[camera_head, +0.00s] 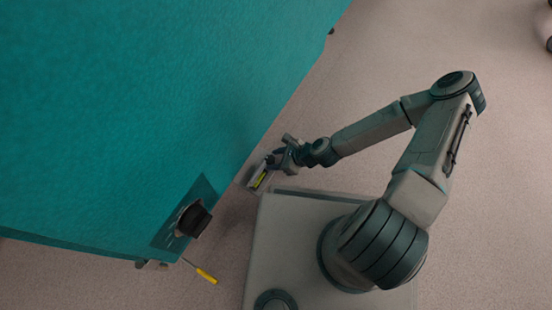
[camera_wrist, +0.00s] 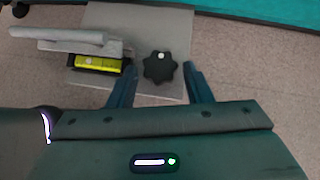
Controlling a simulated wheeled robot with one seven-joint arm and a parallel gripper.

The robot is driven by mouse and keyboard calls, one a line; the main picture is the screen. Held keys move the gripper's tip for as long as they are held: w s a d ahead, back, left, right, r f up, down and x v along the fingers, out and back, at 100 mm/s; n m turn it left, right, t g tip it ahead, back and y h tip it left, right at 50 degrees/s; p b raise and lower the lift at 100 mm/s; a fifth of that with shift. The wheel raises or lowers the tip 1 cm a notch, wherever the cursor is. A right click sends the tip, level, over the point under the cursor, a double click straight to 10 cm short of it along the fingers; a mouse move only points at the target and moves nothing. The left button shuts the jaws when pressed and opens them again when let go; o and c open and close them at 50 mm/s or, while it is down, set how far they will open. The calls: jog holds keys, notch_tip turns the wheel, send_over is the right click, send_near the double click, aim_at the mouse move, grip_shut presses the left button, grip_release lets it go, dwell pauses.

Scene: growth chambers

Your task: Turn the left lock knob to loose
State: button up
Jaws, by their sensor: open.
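A black star-shaped knob (camera_wrist: 160,69) with a pale centre dot sits on a grey plate (camera_wrist: 150,20) in the wrist view. My gripper (camera_wrist: 158,74) is open, with one finger on each side of the knob in the picture. Whether the fingers reach down beside it or stay above it, I cannot tell. In the head view my gripper (camera_head: 274,160) is close to the grey bracket (camera_head: 251,187) beside the teal cabinet. The knob itself is hidden or too small there. No loose or tight marking is readable.
A yellow-faced block (camera_wrist: 97,63) and a grey bar (camera_wrist: 60,35) lie left of the knob. The teal cabinet (camera_head: 130,90) fills the left of the head view, with a black round control (camera_head: 194,220). A yellow-handled screwdriver (camera_head: 205,275) shows below.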

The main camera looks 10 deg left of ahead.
jog(key=c, duration=0.7)
jog(key=shift+w, duration=0.1)
jog(key=n+g, duration=0.1)
jog(key=n+g+p, duration=0.1)
jog(key=shift+w+r+n, duration=0.1)
jog(key=shift+w+n, duration=0.2)
jog(key=shift+n, duration=0.1)
jog(key=n+g, duration=0.1)
jog(key=n+g+p, duration=0.1)
jog(key=n+g, duration=0.1)
jog(key=shift+w+n, duration=0.3)
jog(key=shift+w, duration=0.1)
jog(key=n, duration=0.1)
jog(key=n+g+h, duration=0.2)
jog(key=shift+w+a+n, duration=0.25)
jog(key=shift+w+n, duration=0.05)
jog(key=shift+w+a+n+g+h+b, duration=0.1)
jog(key=shift+a+n+g+h+b, duration=0.1)
jog(key=shift+n+g+h, duration=0.6)
jog(key=shift+w+a+n+g+h+b, duration=0.15)
jog(key=shift+n+g+h, duration=0.2)
jog(key=shift+n, duration=0.75)
